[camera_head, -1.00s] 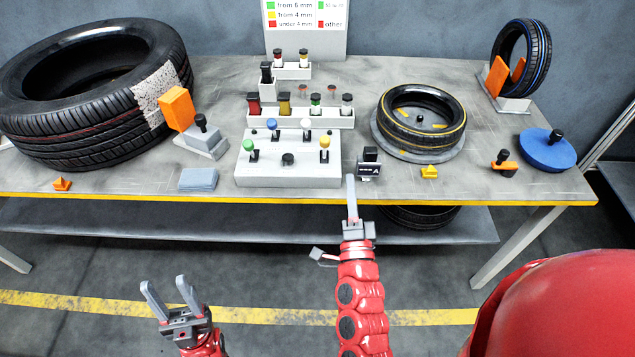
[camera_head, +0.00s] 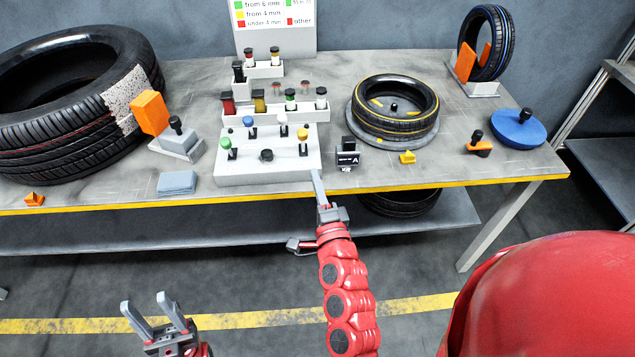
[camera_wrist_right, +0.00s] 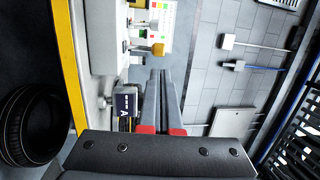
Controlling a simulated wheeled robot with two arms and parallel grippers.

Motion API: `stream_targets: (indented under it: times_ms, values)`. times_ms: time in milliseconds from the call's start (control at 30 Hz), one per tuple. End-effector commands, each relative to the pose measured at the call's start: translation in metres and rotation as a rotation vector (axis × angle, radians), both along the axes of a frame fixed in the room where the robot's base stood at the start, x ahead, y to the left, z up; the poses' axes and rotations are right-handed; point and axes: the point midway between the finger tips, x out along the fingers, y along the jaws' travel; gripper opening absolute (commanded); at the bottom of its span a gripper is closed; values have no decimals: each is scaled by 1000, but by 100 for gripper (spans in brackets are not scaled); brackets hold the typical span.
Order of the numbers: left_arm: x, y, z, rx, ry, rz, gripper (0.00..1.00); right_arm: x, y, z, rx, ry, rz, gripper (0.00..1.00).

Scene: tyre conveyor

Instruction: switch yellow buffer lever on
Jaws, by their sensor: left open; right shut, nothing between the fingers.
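The yellow buffer lever (camera_head: 303,136) stands at the right front of the light grey control panel (camera_head: 240,176), its knob above a black base. It also shows in the right wrist view (camera_wrist_right: 157,49), beyond my fingertips. My right gripper (camera_head: 317,174) is shut and empty at the panel's front right corner, nearer to me than the yellow lever and apart from it. Its closed fingers show in the right wrist view (camera_wrist_right: 162,75). My left gripper (camera_head: 145,306) is open and empty, low in front of the table.
Green (camera_head: 226,143), blue (camera_head: 248,121) and white (camera_head: 283,118) levers and a black knob (camera_head: 267,155) share the panel. A black block marked A (camera_head: 347,158) stands to its right. A tyre on a round stand (camera_head: 397,105) is further right. A rack of coloured holders (camera_head: 275,113) is behind.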

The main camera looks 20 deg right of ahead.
Motion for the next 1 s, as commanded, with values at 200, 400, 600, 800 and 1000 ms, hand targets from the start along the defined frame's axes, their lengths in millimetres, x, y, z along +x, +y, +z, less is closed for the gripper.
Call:
stream_targets:
  times_ms: [200,400,600,800,1000]
  values:
    - [0,0,10,0,0,0,50,49,-6,10,-1,-2,0,0]
    - [0,0,17,0,0,0,50,81,-10,13,-3,0,0,0]
    - [0,0,20,0,0,0,50,96,-12,14,-2,-3,-2,0]
    - [0,0,20,0,0,0,50,98,-12,13,-1,-1,-1,0]
    - [0,0,21,0,0,0,50,98,-12,14,-1,1,-1,0]
